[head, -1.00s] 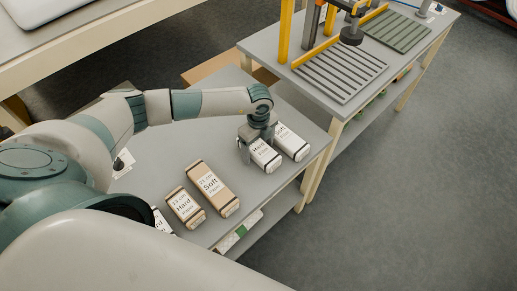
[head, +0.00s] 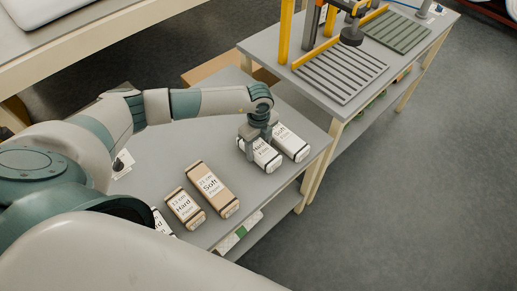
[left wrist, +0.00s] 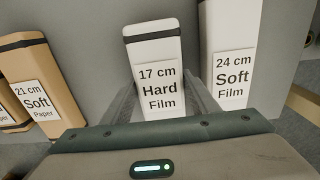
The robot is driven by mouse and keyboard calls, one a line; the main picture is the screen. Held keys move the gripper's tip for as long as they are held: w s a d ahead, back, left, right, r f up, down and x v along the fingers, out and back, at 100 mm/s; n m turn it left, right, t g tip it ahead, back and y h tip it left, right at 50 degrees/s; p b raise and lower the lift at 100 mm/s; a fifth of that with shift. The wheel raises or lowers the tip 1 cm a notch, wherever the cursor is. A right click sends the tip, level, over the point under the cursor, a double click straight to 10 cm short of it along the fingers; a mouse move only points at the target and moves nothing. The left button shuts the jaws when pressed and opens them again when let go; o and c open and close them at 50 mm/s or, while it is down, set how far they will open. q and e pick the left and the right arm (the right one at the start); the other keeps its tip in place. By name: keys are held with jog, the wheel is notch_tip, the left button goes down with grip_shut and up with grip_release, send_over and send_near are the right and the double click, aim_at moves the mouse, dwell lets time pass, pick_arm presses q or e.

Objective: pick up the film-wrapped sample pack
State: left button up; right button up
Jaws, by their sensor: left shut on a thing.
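The white film pack labelled "17 cm Hard Film" (head: 268,161) lies on the grey table near its right edge. It also shows in the middle of the left wrist view (left wrist: 155,55), with a dark band at its far end. My left gripper (head: 258,148) comes down over it from above, one finger on each side, and is shut on it. The pack looks to be at table height. Another white film pack, "24 cm Soft Film" (head: 293,145), lies just right of it and shows in the left wrist view (left wrist: 232,40). My right gripper is not in view.
Brown paper packs, one soft (head: 213,190) and one hard (head: 184,208), lie left of the gripper on the table (head: 165,155). A white pack (head: 161,222) is partly hidden by my arm. A bench with slatted plates (head: 340,72) stands at the back right.

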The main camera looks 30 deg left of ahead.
aim_at(259, 146)
pick_arm(q)
jog(key=shift+r, duration=0.4)
notch_tip(259, 146, up, 2)
jog(key=shift+r+b, duration=0.2)
jog(key=shift+b, duration=0.7)
jog(key=w+d+r+b, duration=0.2)
jog(key=d+r+b, duration=0.2)
jog(key=d+r, duration=0.3)
jog(key=d, duration=0.4)
jog(key=shift+d, duration=0.2)
jog(key=shift+r, duration=0.1)
